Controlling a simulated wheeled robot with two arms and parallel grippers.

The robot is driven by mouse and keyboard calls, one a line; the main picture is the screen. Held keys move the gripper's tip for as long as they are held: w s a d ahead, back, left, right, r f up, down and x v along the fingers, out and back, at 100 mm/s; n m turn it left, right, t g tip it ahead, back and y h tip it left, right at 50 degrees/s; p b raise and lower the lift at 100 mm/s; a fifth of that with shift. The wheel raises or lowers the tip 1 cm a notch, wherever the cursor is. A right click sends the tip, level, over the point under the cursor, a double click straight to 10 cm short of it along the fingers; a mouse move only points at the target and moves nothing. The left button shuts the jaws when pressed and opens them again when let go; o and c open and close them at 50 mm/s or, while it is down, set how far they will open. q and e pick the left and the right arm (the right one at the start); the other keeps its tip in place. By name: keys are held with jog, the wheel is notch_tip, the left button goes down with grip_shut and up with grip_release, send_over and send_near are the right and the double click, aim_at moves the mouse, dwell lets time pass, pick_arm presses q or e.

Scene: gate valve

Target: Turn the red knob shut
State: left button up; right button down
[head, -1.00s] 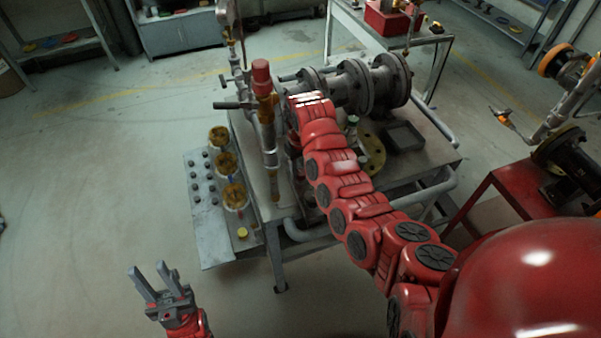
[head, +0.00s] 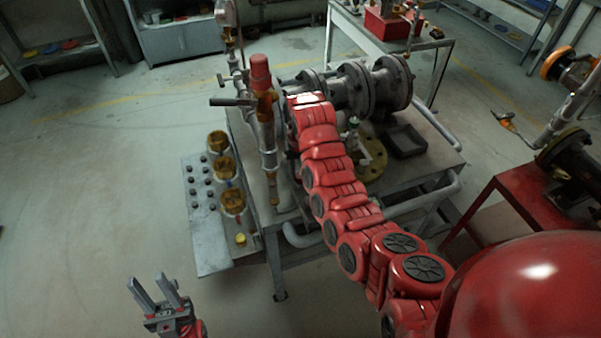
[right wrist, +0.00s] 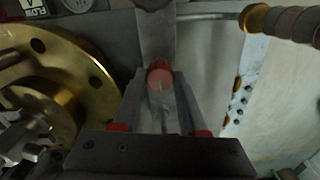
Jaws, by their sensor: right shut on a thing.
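The red knob (right wrist: 160,75) shows in the right wrist view as a small round red end between my right gripper's fingers (right wrist: 158,90). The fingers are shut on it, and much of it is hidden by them. In the head view my right arm reaches over the workbench (head: 270,245), and its red links hide the right gripper and the knob. My left gripper (head: 155,287) is open and empty, low at the left, over the floor and apart from the bench.
A pipe fitting with a red cap (head: 260,72) and a black lever stands left of my right arm. Large grey flanged pipes (head: 355,88) lie behind it. A dark tray (head: 405,140) sits at the right. Brass rings (head: 225,168) stand on a plate at the bench's left.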

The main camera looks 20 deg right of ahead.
aim_at(300, 175)
jog(key=shift+c, duration=2.2)
grip_release()
notch_tip(300, 175, up, 7)
jog(key=p, duration=0.3)
jog(key=shift+d+f, duration=0.1)
jog(key=shift+d, duration=0.05)
notch_tip(300, 175, up, 11)
jog(key=shift+f, duration=0.2)
